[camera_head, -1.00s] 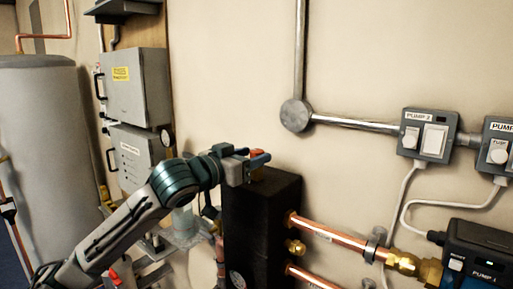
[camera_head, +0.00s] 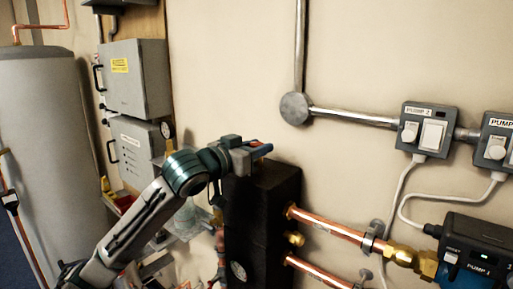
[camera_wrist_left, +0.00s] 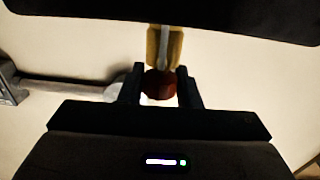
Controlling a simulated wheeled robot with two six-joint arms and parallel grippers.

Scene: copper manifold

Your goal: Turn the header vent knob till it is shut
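The header is the black block (camera_head: 262,215) standing against the wall in the head view. A red vent knob (camera_head: 254,143) sits on a brass fitting above its top; only a sliver of red shows there. My left gripper (camera_head: 262,149) is at the knob from the left, its near finger covering most of it. In the left wrist view the dark red knob (camera_wrist_left: 160,84) lies between the two fingertips (camera_wrist_left: 160,90), which appear to touch it on both sides. The brass fitting (camera_wrist_left: 164,46) shows beyond it. My right gripper is not in view.
Copper pipes (camera_head: 330,230) run right from the header to a pump (camera_head: 478,252). Pump switch boxes (camera_head: 425,132) and a conduit (camera_head: 352,116) are on the wall. Grey boxes (camera_head: 136,80) and a tall grey cylinder (camera_head: 40,150) stand left. The wall above the header is clear.

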